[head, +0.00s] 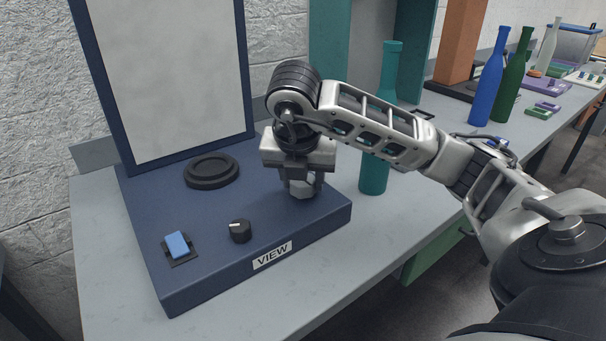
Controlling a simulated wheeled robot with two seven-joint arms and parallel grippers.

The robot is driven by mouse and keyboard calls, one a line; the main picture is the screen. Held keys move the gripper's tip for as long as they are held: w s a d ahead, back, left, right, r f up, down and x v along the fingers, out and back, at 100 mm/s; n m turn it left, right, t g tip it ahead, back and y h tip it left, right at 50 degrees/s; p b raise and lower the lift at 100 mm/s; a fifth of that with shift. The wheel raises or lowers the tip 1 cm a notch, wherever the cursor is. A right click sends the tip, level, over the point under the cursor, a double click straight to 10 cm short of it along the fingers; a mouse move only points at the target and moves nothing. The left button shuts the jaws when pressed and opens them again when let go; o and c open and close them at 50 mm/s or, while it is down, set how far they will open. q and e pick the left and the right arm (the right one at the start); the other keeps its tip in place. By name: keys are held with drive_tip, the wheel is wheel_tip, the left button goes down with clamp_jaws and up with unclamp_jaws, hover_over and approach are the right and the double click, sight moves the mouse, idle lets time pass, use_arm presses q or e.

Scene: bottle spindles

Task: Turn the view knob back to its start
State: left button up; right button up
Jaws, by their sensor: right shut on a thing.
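A dark blue device base (205,262) stands on the grey bench, with the label VIEW (272,255) on its front face. My right gripper (302,183) points down over the base's right part. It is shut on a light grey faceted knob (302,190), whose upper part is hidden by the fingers. A small black knob (240,231) with a white mark is to its left, behind the label. My left gripper is not in view.
A blue rocker switch (177,245) and a black round ring (211,171) are on the base, below an upright pale panel (175,75). A teal bottle (374,176) stands just right of the base, behind my forearm. Blue (487,90) and green (512,90) bottles stand farther back.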

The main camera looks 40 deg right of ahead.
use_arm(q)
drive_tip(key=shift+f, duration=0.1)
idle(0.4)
use_arm(e)
drive_tip(key=o, duration=1)
use_arm(q)
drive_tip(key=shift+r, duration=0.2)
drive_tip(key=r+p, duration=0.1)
drive_tip(key=p, duration=0.2)
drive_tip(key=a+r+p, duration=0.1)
drive_tip(key=p, duration=0.2)
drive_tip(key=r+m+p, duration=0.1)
drive_tip(key=p, duration=0.2)
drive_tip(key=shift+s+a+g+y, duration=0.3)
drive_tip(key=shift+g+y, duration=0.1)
use_arm(e)
drive_tip(key=v, duration=1.6)
drive_tip(key=shift+a, duration=0.15)
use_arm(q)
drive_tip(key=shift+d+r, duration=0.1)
